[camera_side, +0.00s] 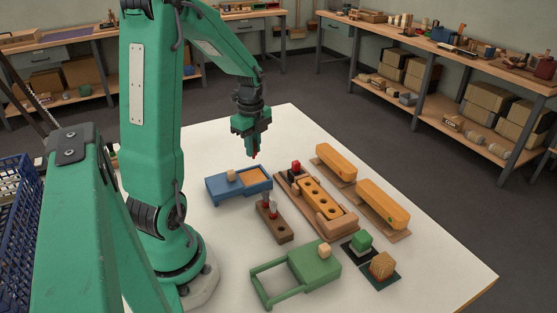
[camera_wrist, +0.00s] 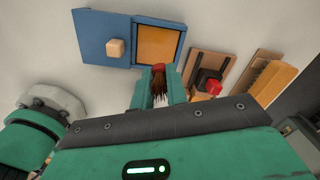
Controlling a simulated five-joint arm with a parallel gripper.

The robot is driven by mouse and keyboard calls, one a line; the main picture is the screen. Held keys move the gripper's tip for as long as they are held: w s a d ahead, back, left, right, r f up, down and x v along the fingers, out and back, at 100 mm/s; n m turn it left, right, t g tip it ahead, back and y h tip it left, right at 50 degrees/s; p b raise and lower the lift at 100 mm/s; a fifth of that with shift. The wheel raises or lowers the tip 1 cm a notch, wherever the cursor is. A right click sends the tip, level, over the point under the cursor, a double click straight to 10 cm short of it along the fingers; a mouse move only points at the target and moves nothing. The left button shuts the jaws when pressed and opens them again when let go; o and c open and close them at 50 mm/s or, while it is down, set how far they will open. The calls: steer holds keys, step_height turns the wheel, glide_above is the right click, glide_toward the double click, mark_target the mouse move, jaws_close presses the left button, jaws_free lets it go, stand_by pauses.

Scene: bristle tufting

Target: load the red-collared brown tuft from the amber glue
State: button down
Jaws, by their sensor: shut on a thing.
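My gripper (camera_side: 253,148) is shut on the brown tuft with a red collar (camera_wrist: 159,82). In the wrist view, the tuft sits between the two fingertips of my gripper (camera_wrist: 159,91), collar toward the top of the picture. In the side view only a small red bit (camera_side: 254,156) shows beneath the fingers. The blue tray (camera_side: 214,187) holds the amber glue (camera_side: 258,174); my gripper is above it, clear of the table. The amber glue also shows in the wrist view (camera_wrist: 158,44), just beyond the tuft.
A yellow block with holes (camera_side: 318,198) sits in a wooden fixture beside a red-topped part (camera_side: 295,166). A dark wooden rack (camera_side: 277,230) holds tufts.

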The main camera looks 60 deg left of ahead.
steer(key=shift+f, duration=2.7)
steer(key=shift+f, duration=0.5)
steer(key=shift+r, duration=3.55)
steer(key=w+d+r+n, duration=0.2)
steer(key=w+d+n, duration=0.2)
steer(key=d, duration=0.3)
steer(key=w+d+r+n, duration=0.3)
steer(key=w+d+n, duration=0.1)
steer(key=d, duration=0.4)
steer(key=w+d+r+n, duration=0.2)
steer(key=w+d+n, duration=0.2)
steer(key=d, duration=0.4)
steer(key=shift+w+r+n, duration=0.15)
steer(key=shift+r+n, duration=0.2)
steer(key=shift+n, duration=0.45)
